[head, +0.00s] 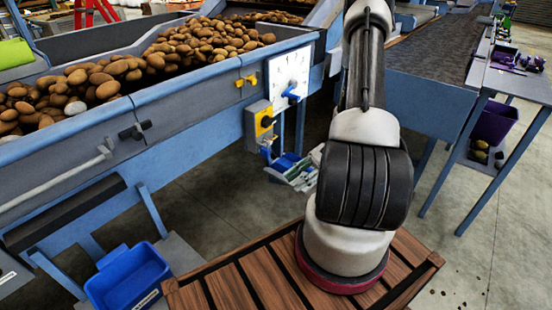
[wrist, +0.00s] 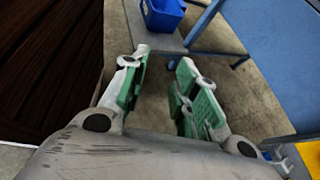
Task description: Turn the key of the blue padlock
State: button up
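My gripper (wrist: 162,64) is open and empty in the wrist view, with bare floor between its green-padded fingers. In the head view my gripper (head: 293,178) is partly hidden by my arm, low beside the grader, below and right of a yellow box with a dark knob (head: 265,121). A small blue thing (head: 267,153) hangs just under that box, close to the fingers. It may be the blue padlock, but it is too small to be sure. No key can be made out. A yellow edge (wrist: 309,154) shows at the lower right of the wrist view, outside the fingers.
A white dial panel (head: 289,74) with a blue handle (head: 291,92) is above my gripper on the grader's side. Potatoes (head: 190,48) fill the grader. A blue bin (head: 128,277) stands at the lower left. A conveyor (head: 440,45) runs along the right.

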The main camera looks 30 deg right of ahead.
jog(key=w+f+m+t, duration=0.6)
jog(key=f+m+t, duration=0.1)
jog(key=f, duration=0.4)
jog(key=m+t+h, duration=0.7)
jog(key=t, duration=0.1)
send_near(272, 156)
jog(key=x, duration=0.8)
jog(key=shift+w+d, duration=0.2)
jog(key=shift+f, duration=0.1)
grip_shut()
